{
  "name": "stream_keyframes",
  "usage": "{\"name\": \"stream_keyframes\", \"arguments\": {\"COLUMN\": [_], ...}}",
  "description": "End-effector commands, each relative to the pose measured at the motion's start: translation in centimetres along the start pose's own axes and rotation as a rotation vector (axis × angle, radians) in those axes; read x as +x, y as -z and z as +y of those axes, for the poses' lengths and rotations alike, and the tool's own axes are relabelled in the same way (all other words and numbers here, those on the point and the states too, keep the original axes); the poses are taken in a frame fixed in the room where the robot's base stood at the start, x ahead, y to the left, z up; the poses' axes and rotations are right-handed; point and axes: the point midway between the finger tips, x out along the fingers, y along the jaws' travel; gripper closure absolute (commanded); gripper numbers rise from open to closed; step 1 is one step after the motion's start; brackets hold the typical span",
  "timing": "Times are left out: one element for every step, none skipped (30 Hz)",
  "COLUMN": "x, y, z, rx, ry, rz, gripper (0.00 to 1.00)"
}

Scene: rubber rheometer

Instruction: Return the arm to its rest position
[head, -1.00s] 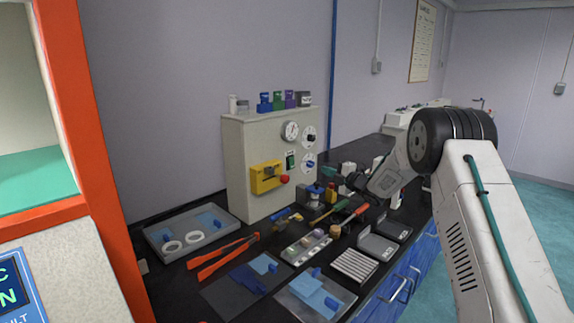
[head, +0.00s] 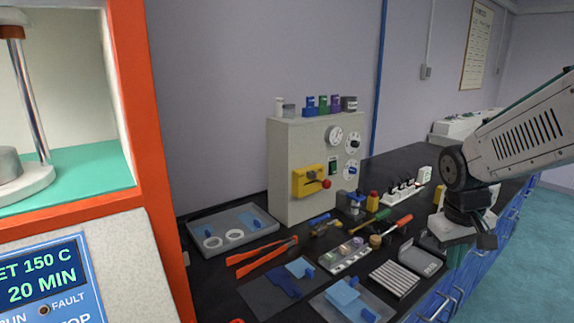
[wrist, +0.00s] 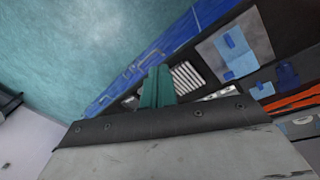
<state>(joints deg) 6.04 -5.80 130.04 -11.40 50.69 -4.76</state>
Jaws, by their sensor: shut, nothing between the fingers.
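My gripper (head: 456,256) hangs at the right in the head view, at the end of my bent arm, over the front edge of the black bench (head: 395,160). Its teal fingers (wrist: 157,88) are together and empty in the wrist view. They point toward the bench's blue front and are apart from the things on the bench. The wrist partly hides the bench's right side.
An orange-framed machine (head: 150,150) stands at the left. The bench carries a grey control box (head: 290,165), a tray (head: 204,248), red tongs (head: 262,256), a ribbed plate (head: 394,279) and small tools. Teal floor (head: 550,235) at the right is clear.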

Motion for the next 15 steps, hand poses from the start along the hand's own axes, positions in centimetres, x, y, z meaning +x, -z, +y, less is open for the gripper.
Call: {"name": "stream_keyframes", "arguments": {"x": [-1.3,-1.9,-2.6,-3.2,-3.6,-4.2,-4.6,-5.0,-5.4,-5.7,-5.9,-6.2,-6.4,-6.7,-6.9], "y": [-2.8,-4.4,-6.5,-8.0,-9.5,-11.3,-12.6,-13.8,-15.3,-16.2,-17.0,-17.8,-18.3,-18.6,-18.9], "z": [-1.0,-1.7,-2.6,-3.2,-3.8,-4.5,-5.1,-5.6,-6.3,-6.7,-7.0,-7.4,-7.6,-7.7,-7.8], "rx": [0.030,0.049,0.070,0.084,0.098,0.111,0.119,0.125,0.130,0.131,0.130,0.129,0.128,0.125,0.122], "ry": [0.021,0.036,0.055,0.068,0.082,0.099,0.111,0.122,0.137,0.145,0.153,0.160,0.163,0.164,0.163], "rz": [-0.028,-0.048,-0.074,-0.090,-0.104,-0.119,-0.127,-0.131,-0.131,-0.126,-0.117,-0.098,-0.080,-0.062,-0.039], "gripper": [1.00,1.00,1.00,1.00,1.00,1.00,1.00,1.00,1.00,1.00,1.00,1.00,1.00,1.00,1.00]}}
